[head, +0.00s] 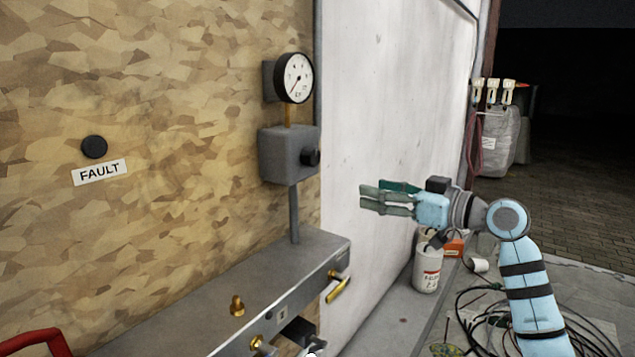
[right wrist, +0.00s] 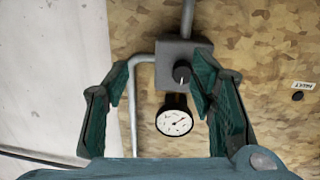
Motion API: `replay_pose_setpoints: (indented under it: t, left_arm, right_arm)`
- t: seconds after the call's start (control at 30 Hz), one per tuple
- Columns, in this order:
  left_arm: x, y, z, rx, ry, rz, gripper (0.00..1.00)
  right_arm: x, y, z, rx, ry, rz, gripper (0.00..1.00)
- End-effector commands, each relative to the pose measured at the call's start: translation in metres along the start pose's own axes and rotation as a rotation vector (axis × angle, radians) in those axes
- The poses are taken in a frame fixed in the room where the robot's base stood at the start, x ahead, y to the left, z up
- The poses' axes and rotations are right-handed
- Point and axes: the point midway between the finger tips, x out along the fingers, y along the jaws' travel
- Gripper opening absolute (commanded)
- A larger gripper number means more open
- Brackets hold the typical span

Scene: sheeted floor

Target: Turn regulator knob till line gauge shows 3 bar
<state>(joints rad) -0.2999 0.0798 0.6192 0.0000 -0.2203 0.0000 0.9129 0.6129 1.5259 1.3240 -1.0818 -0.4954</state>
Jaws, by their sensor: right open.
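The regulator is a grey box (head: 287,154) on the chipboard wall, with a black round knob (head: 311,158) on its face. The line gauge (head: 294,78), white-faced with a black rim, sits above it; its numbers are too small to read surely. My right gripper (head: 369,194) is open and empty, apart from the knob, to its right and a little lower in the head view. In the right wrist view, which is upside down, the knob (right wrist: 182,73) and gauge (right wrist: 175,121) show beyond the open fingers, the knob nearer the right finger. My left gripper is out of view.
A black button (head: 94,147) with a FAULT label (head: 99,172) is on the wall at left. A grey metal ledge (head: 205,300) with brass fittings (head: 338,289) runs below the regulator. A white bucket (head: 427,268) and coiled cables (head: 490,318) lie near my right arm.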

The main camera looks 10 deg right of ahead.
Motion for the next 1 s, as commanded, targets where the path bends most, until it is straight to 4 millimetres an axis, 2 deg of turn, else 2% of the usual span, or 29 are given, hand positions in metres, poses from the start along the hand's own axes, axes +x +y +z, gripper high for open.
replay_pose_setpoints:
  t: [0.03, 0.1, 0.2, 0.27, 0.5, 0.63, 0.8, 1.0]
  left_arm:
    - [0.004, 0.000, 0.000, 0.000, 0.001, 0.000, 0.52]
    - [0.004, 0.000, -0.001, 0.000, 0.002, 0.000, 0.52]
    - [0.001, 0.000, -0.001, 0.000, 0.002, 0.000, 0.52]
    - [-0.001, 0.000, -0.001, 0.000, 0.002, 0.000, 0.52]
    - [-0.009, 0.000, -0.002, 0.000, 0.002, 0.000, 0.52]
    - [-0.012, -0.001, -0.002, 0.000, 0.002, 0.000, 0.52]
    - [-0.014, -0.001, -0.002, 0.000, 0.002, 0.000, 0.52]
    - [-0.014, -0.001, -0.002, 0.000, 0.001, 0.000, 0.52]
  right_arm:
    - [-0.009, -0.012, -0.025, -0.055, 0.031, -0.035, 0.51]
    - [-0.016, -0.025, -0.046, -0.101, 0.058, -0.074, 0.51]
    - [-0.009, -0.031, -0.056, -0.117, 0.070, -0.091, 0.51]
    - [0.003, -0.032, -0.057, -0.113, 0.070, -0.093, 0.51]
    - [0.071, -0.039, -0.061, -0.109, 0.066, -0.093, 0.51]
    - [0.102, -0.041, -0.062, -0.110, 0.066, -0.090, 0.51]
    - [0.122, -0.042, -0.062, -0.111, 0.065, -0.087, 0.51]
    - [0.125, -0.042, -0.061, -0.113, 0.065, -0.086, 0.51]
